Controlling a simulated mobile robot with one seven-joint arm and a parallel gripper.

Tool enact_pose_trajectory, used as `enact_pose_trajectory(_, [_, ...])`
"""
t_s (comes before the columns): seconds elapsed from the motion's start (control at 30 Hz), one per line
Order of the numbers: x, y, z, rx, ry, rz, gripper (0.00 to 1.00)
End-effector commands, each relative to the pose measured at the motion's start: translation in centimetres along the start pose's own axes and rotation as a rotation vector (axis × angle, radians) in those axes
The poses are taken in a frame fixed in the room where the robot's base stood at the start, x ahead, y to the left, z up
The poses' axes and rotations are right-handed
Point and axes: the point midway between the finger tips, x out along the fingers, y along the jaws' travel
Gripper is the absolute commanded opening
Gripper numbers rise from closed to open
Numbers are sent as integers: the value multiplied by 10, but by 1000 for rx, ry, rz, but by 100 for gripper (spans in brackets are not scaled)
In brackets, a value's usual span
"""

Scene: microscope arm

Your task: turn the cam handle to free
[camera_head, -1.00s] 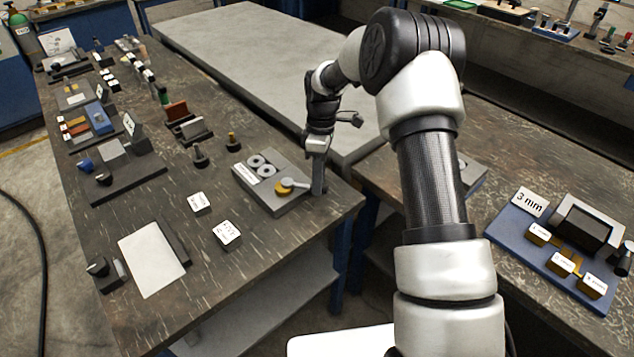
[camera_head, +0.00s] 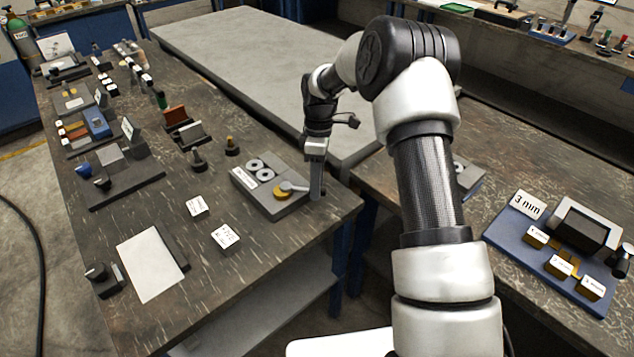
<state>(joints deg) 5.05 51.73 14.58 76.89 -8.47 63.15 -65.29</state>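The cam handle (camera_head: 293,187) is a short light-grey lever on a yellow round hub (camera_head: 281,192). It sits on a grey block (camera_head: 261,203) with two pale rings, near the right edge of the left bench. The lever points to the right, toward my gripper. My gripper (camera_head: 316,192) points down at the block's right end, at the lever's outer end. The fingers are small and seen from the side, so I cannot tell whether they are open, or whether they touch the lever.
White label blocks (camera_head: 226,236) and a white sheet (camera_head: 151,264) lie left of the block on the bench. Two dark knobs (camera_head: 232,147) stand behind it. A second bench on the right holds a blue tray (camera_head: 507,232) with yellow pieces. The bench's front middle is clear.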

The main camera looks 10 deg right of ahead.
Motion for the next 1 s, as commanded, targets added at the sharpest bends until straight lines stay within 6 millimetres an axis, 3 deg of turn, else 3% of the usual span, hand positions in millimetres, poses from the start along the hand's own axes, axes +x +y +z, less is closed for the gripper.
enact_pose_trajectory(0.13, [-4, 0, 0, 1, 0, 0, 38])
enact_pose_trajectory(0.27, [-21, 1, 0, 2, 1, 3, 38])
enact_pose_trajectory(0.7, [-126, 0, 0, 1, 1, 3, 38])
enact_pose_trajectory(1.0, [-169, 0, 0, -1, 0, 1, 38])
